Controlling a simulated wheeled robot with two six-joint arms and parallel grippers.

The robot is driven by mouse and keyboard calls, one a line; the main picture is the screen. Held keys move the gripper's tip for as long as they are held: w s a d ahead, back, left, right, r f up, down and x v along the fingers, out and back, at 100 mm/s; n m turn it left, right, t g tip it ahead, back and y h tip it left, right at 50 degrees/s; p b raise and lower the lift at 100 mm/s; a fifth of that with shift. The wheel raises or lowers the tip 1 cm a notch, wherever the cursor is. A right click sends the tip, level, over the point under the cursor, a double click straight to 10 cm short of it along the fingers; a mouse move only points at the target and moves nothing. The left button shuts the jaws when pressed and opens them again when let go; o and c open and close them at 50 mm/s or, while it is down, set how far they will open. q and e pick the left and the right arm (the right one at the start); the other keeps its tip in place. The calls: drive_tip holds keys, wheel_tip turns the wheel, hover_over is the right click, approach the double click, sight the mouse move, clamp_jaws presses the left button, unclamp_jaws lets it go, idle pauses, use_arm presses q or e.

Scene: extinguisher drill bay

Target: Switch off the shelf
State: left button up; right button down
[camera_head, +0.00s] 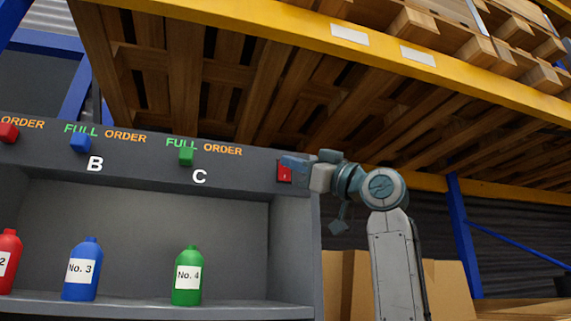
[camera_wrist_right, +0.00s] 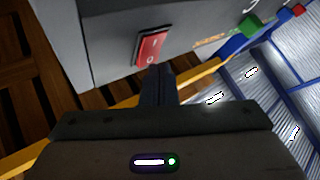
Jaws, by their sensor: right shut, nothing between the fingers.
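The shelf (camera_head: 255,166) is a dark grey unit with a red rocker switch (camera_head: 285,173) at the right end of its top panel. In the right wrist view the red switch (camera_wrist_right: 153,47) shows an I mark at one end and an O mark at the other. My right gripper (camera_head: 291,161) is shut and empty, its tips in front of the switch's upper part in the head view. In the wrist view the gripper tips (camera_wrist_right: 158,70) lie close by the O end; I cannot tell if they touch. My left gripper is not in view.
Red (camera_head: 9,262), blue (camera_head: 82,270) and green (camera_head: 187,276) bottles stand in the shelf. Coloured blocks, such as the green one (camera_head: 187,157), sit along the panel by FULL and ORDER labels. A yellow rack beam (camera_head: 300,25) with pallets is overhead. Cardboard boxes (camera_head: 345,285) stand right.

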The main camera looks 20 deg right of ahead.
drive_tip(key=shift+w, duration=0.25)
idle(0.3)
drive_tip(key=shift+s+b, duration=0.45)
drive_tip(key=shift+s, duration=0.4)
drive_tip(key=shift+f, duration=0.1)
drive_tip(key=s+b, duration=0.2)
drive_tip(key=s, duration=0.3)
drive_tip(key=shift+d+f+b, duration=0.1)
drive_tip(key=shift+f+b, duration=0.15)
drive_tip(key=shift+b, duration=0.15)
drive_tip(key=shift+w, duration=0.1)
